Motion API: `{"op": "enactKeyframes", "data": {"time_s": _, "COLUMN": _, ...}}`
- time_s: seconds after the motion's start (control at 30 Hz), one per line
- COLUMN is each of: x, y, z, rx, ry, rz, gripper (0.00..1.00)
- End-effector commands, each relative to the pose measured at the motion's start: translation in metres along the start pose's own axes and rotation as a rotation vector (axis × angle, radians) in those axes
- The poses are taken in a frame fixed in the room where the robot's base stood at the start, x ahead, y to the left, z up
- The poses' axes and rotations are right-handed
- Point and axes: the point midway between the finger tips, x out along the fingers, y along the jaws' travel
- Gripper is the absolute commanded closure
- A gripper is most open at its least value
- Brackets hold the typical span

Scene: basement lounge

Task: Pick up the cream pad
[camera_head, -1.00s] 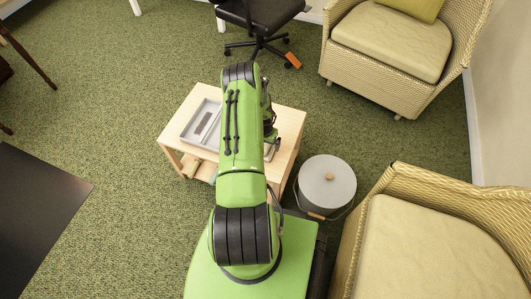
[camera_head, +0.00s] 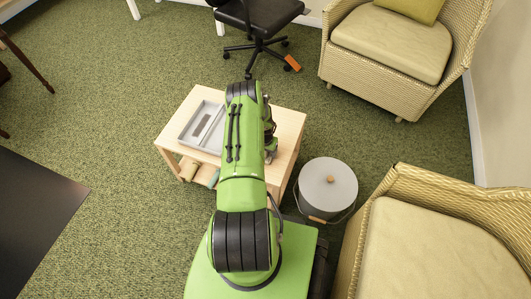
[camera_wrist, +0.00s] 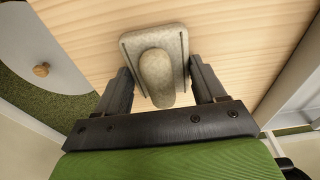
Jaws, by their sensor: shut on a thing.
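The cream pad (camera_wrist: 128,44) is a speckled, pale rectangular plate with a rounded handle-like block (camera_wrist: 157,78) on it. It shows in the wrist view between the two dark fingers of my gripper (camera_wrist: 160,74). My gripper is shut on the pad, with one finger at each side. Pale wood of the small table (camera_wrist: 240,35) lies behind the pad. I cannot tell whether the pad touches the tabletop.
The small wooden table (camera_head: 289,122) holds a grey divided tray (camera_head: 191,134) on its left. Rolled items (camera_head: 188,171) lie on its lower shelf. A round grey lidded bin (camera_head: 327,192) stands right of it. Wicker armchairs (camera_head: 385,80) are at the right. Green carpet (camera_head: 100,110) is open at left.

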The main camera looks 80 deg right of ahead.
Motion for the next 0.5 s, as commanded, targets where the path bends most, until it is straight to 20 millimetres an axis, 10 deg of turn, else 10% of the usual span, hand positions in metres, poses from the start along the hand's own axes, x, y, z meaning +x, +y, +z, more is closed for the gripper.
{"op": "enactKeyframes", "data": {"time_s": 0.27, "x": -0.004, "y": 0.000, "z": -0.001, "rx": 0.000, "ry": 0.001, "rz": 0.000, "gripper": 0.61}}
{"op": "enactKeyframes", "data": {"time_s": 0.5, "x": -0.061, "y": -0.001, "z": -0.010, "rx": 0.001, "ry": 0.003, "rz": -0.001, "gripper": 0.61}}
